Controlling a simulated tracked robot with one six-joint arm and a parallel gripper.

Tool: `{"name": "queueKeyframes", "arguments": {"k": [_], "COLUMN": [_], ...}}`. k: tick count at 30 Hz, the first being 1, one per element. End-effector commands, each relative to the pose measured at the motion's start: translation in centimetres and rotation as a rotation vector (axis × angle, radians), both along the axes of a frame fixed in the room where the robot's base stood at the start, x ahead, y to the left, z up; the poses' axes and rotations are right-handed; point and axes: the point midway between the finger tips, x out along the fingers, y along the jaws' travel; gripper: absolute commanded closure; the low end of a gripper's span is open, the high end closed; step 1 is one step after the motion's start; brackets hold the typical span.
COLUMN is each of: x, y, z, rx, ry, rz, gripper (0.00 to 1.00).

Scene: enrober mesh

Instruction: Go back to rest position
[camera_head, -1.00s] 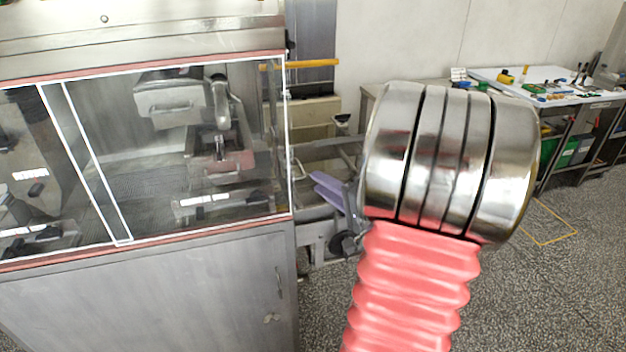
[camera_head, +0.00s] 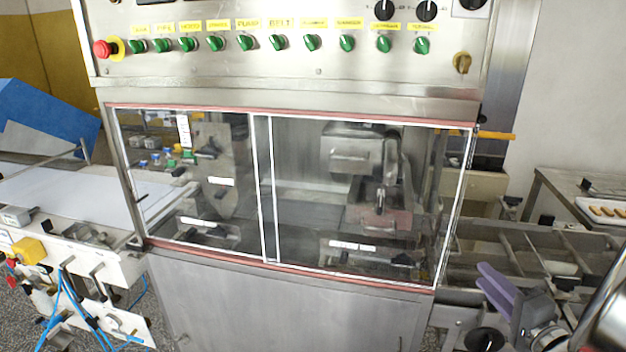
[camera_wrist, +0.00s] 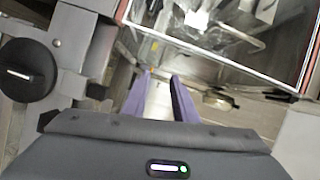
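My gripper (camera_head: 484,275) shows at the lower right of the head view, with two purple fingers pointing left and up. It stands just right of the enrober cabinet's (camera_head: 290,312) windowed front. In the wrist view my gripper (camera_wrist: 160,82) has its two fingers apart with a clear gap between them, and nothing is held. The cabinet's glass window (camera_wrist: 225,35) edge lies ahead and to the right there. Most of my arm is outside the head view; only a metal part shows at the right edge.
A conveyor frame (camera_head: 530,222) with rails runs behind my gripper on the right. A tray of biscuits (camera_head: 606,211) lies on a table at the far right. A control panel with green knobs (camera_head: 279,42) tops the cabinet. A white belt (camera_head: 80,203) stands at left.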

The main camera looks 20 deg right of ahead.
Motion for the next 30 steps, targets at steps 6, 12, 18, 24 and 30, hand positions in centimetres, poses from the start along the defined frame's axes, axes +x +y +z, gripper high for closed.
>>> {"name": "queueKeyframes", "arguments": {"k": [6,12,18,24,30], "x": [1.2,3.9,4.9,3.8,1.5], "y": [2.3,9.8,18.5,25.7,31.0], "z": [0.2,0.5,0.2,-0.7,-1.6], "rx": [0.001,-0.003,-0.031,-0.096,-0.201], "ry": [0.023,0.115,0.256,0.412,0.568], "rz": [0.069,0.284,0.519,0.714,0.862], "gripper": [0.74,0.74,0.74,0.74,0.74]}}
